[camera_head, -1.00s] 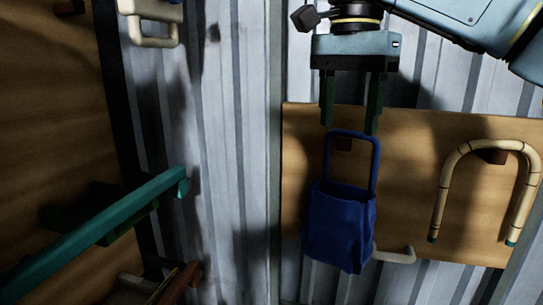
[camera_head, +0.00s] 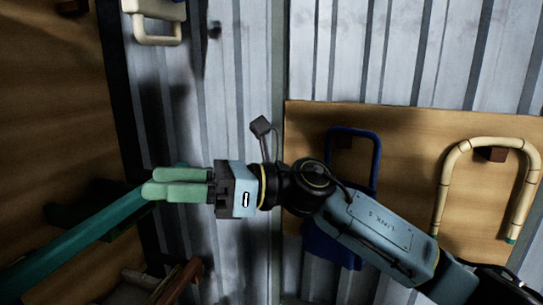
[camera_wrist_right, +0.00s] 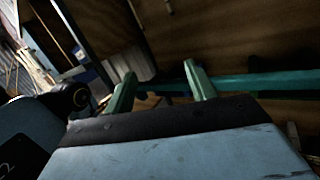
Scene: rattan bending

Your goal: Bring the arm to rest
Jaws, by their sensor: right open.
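My right gripper (camera_head: 150,182) is open and empty in the head view, its two green fingers pointing left. The arm crosses from the lower right corner. The fingertips overlap the far end of a teal rod (camera_head: 75,241) in the picture; I cannot tell whether they touch it. My left gripper is not in view.
A cream handle-like part (camera_head: 158,40) is at upper left. A wooden panel (camera_head: 50,110) stands at left.

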